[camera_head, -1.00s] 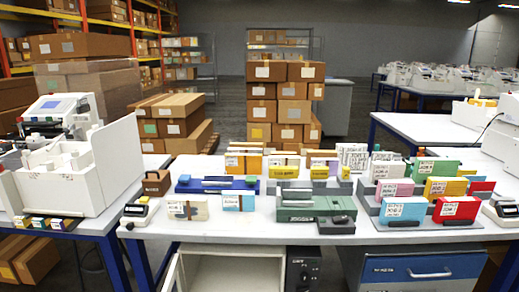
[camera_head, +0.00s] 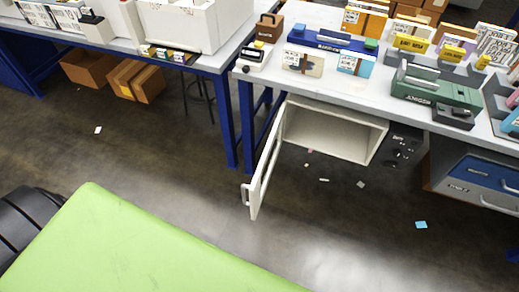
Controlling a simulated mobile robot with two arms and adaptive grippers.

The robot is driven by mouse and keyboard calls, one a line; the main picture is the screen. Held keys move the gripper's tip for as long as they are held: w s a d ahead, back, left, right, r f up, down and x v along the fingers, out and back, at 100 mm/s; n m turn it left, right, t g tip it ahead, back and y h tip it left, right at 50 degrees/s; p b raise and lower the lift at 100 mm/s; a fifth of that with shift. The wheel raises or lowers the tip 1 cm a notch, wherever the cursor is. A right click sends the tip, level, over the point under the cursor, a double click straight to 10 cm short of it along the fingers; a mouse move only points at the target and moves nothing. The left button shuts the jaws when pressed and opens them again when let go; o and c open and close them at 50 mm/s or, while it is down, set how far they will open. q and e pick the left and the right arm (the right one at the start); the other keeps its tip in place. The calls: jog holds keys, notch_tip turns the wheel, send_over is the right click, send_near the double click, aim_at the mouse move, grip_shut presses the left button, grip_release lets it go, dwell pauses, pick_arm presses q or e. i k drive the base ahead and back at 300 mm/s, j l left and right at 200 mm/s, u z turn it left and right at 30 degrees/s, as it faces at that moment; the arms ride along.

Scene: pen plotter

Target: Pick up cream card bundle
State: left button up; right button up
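The cream card bundle (camera_head: 303,63) stands upright near the front edge of the white table (camera_head: 290,83). It is cream with a darker band and lettering across its face. A light-blue card bundle (camera_head: 356,65) stands to its right, and a blue tool (camera_head: 333,41) with a grey bar lies behind both. Neither of my grippers is in view.
A small white device (camera_head: 254,56) sits left of the cream bundle, with a brown block (camera_head: 268,27) behind it. A green tool (camera_head: 436,92) lies to the right. Under the table, a white cabinet's door (camera_head: 264,165) hangs open into the floor space. Small scraps lie on the floor.

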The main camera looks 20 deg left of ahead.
aim_at(304, 61)
jog(key=j+z, duration=0.2)
jog(key=j, duration=0.7)
jog(key=k+j+z, duration=0.2)
jog(key=j, duration=0.75)
jog(key=i, duration=0.1)
